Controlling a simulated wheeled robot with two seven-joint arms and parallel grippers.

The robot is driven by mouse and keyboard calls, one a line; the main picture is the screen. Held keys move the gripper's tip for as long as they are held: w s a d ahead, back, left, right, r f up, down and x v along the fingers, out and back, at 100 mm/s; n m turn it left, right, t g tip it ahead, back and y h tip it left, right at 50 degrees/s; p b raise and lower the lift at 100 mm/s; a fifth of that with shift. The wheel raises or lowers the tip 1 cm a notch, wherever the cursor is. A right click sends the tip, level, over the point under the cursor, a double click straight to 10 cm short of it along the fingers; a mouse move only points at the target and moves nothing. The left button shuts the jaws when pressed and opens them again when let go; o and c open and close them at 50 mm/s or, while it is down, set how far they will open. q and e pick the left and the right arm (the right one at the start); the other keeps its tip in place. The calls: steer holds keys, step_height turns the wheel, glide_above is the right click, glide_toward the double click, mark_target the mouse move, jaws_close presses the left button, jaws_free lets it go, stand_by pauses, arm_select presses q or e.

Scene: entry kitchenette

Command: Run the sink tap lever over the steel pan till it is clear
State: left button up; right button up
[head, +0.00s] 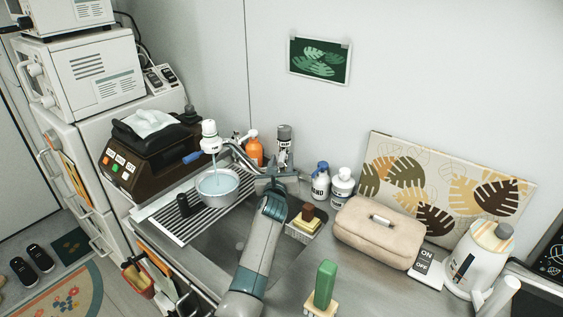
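The pan stands below the tap on the ribbed drainer, with pale bluish-white water inside. My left gripper (268,170) is right of the pan, by the base of the tap's chrome neck. Its fingers blend with the metal there, so I cannot tell whether they are open or touch the tap. My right gripper is not in view.
The sink basin (225,246) lies below the drainer, partly behind my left arm. A brown dispenser box (150,160) stands left. An orange bottle (254,149), a grey can (284,140) and white bottles (341,187) stand behind.

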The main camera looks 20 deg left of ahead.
arm_select(q)
steer(key=shift+c, duration=0.5)
jaws_close()
steer(key=shift+w+a+f+m+h+p, duration=0.1)
steer(key=shift+a+m+h+p, duration=0.75)
steer(key=shift+h, duration=0.65)
steer(key=shift+a+r+m+h+p, duration=0.1)
steer(key=shift+a+m+h+p, duration=0.5)
steer(key=shift+m+h, duration=0.7)
steer(key=shift+w+a+f+m+h+p, duration=0.1)
steer(key=shift+a+m+h+p, duration=0.6)
steer(key=shift+h, duration=1)
steer(key=shift+a+g, duration=0.2)
steer(key=shift+g, duration=0.1)
steer(key=shift+o, duration=0.5)
jaws_free()
